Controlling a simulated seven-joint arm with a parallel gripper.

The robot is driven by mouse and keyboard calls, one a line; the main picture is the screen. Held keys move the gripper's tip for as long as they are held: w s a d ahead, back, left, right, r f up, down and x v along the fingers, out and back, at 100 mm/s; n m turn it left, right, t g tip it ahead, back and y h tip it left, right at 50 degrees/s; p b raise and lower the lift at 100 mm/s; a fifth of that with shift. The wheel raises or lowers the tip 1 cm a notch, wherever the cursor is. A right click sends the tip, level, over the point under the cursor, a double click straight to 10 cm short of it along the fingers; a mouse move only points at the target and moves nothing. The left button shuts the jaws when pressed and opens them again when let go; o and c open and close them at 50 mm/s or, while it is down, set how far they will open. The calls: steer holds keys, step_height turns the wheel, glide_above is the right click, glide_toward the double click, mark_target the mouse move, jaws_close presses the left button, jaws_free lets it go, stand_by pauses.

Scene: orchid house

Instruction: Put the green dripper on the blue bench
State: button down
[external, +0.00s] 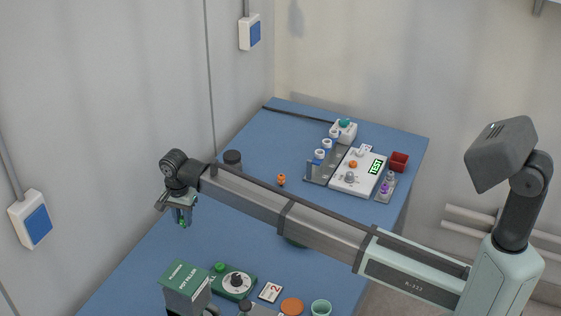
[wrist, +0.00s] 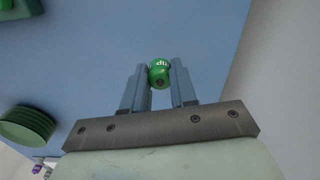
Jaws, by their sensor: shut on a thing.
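The green dripper (external: 183,223) is held in my gripper (external: 181,212) near the left side of the blue bench (external: 205,245). In the wrist view the dripper (wrist: 159,74) is a small green rounded piece with pale lettering, gripped between both fingertips (wrist: 159,78). The blue bench (wrist: 90,60) fills much of the background there, with its edge to the right. The dripper appears to be above the bench top, but its exact height is hard to tell.
A pot filler box (external: 186,287), a green device with a dial (external: 233,283) and a teal cup (external: 321,308) stand at the front. The bench's left middle looks clear.

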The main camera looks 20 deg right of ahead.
mark_target(184, 224)
steer(key=shift+f, duration=1.6)
steer(key=shift+f, duration=0.15)
steer(key=c, duration=0.9)
jaws_free()
step_height(184, 224, up, 12)
steer(key=shift+r, duration=0.15)
